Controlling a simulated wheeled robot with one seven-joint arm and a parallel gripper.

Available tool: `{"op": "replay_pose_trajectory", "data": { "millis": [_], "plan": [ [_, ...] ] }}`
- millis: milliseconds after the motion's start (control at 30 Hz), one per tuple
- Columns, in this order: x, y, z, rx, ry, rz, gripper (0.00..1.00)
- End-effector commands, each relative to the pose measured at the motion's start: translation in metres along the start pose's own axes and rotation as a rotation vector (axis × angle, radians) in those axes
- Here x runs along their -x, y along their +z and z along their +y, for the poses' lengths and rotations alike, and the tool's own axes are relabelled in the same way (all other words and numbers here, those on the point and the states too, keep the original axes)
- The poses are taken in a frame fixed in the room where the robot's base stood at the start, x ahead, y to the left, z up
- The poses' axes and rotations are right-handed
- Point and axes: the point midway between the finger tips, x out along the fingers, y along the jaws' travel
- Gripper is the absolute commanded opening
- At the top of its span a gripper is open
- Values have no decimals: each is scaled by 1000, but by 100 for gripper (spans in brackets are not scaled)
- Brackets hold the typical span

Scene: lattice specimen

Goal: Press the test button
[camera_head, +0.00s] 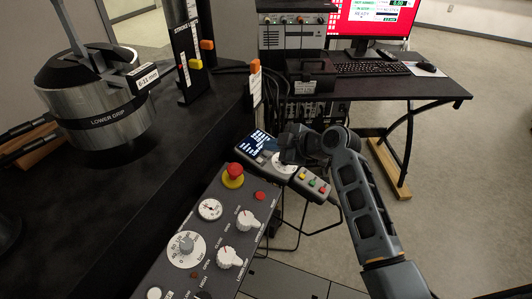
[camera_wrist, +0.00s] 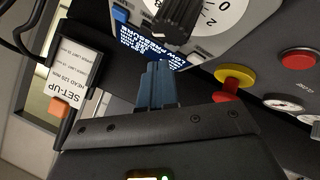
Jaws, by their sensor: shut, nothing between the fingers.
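A small grey control box (camera_head: 292,168) carries a blue text display (camera_head: 258,141), a white dial (camera_head: 284,163) and a row of green, yellow and red buttons (camera_head: 311,182). No label that I can read marks the test button. My gripper (camera_head: 272,147) is shut and empty, over the box by its display and dial. In the wrist view my shut blue-grey fingertips (camera_wrist: 157,68) point at the display (camera_wrist: 148,48), just below the black dial knob (camera_wrist: 176,18). I cannot tell if the fingertips touch the box.
A larger panel has a red mushroom button on a yellow base (camera_head: 233,175), a gauge (camera_head: 210,209) and several white knobs. A lower grip cylinder (camera_head: 103,106) is at left. A desk (camera_head: 400,88) with monitor and keyboard stands behind. Open floor lies at right.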

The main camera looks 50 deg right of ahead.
Motion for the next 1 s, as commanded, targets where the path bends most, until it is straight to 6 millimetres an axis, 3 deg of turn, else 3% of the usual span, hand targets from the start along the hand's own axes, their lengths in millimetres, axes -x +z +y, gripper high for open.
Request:
{"op": "replay_pose_trajectory", "data": {
  "millis": [1000],
  "plan": [
    [-6,4,-5,0,0,1,0]
  ]
}}
